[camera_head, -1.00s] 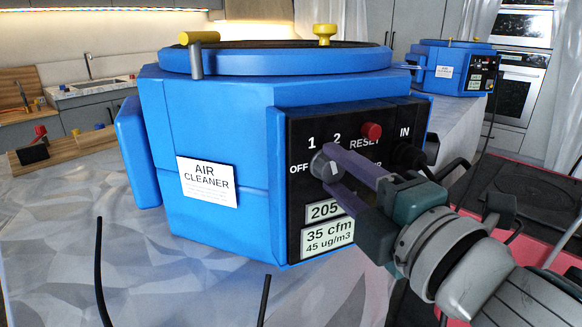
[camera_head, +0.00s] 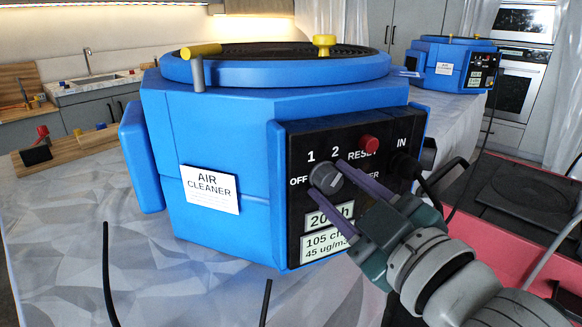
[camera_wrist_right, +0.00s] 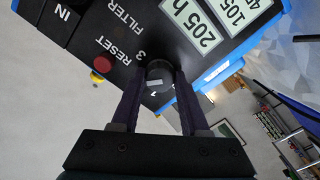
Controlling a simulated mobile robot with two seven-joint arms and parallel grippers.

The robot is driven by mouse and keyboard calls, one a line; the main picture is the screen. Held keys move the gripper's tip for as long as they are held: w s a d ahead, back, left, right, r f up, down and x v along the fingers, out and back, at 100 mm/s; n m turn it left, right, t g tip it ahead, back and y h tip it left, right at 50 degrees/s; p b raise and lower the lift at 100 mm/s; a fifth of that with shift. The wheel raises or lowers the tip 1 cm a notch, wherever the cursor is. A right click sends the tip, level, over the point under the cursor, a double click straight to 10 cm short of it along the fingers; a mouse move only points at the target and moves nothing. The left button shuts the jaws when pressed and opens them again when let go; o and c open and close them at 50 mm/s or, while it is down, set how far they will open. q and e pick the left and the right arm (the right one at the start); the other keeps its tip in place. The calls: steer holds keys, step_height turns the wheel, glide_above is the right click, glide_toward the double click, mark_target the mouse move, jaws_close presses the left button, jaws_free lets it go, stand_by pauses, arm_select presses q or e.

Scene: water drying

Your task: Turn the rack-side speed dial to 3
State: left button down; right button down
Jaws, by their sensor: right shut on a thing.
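A dark round speed dial (camera_head: 321,174) is on the black front panel (camera_head: 293,232) of the near blue air cleaner (camera_head: 225,125). Labels OFF, 1 and 2 show around it; fingers cover part of its right side. In the right wrist view the dial (camera_wrist_right: 159,70) sits between the finger tips, with a 3 printed beside it; its exact setting is hard to read. My right gripper (camera_head: 335,183) is shut on the dial from the right, one finger on each side. The panel's lower readout shows 105 and 45 ug/m3. My left gripper is not in view.
A red reset button (camera_head: 370,144) and a plug with a black cable (camera_head: 407,167) are close to the right gripper. A second blue air cleaner (camera_head: 440,62) stands behind right. A wooden board (camera_head: 70,150) lies at left. The grey cloth-covered table (camera_head: 90,255) has free room in front.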

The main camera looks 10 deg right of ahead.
steer(key=m+p, duration=0.1)
steer(key=m, duration=0.5)
steer(key=shift+m+p, duration=0.6)
steer(key=shift+m, duration=1.7)
steer(key=shift+c, duration=2)
jaws_free()
steer(key=shift+s, duration=0.1)
steer(key=shift+s, duration=0.25)
steer(key=v, duration=0.9)
steer(key=shift+s, duration=0.15)
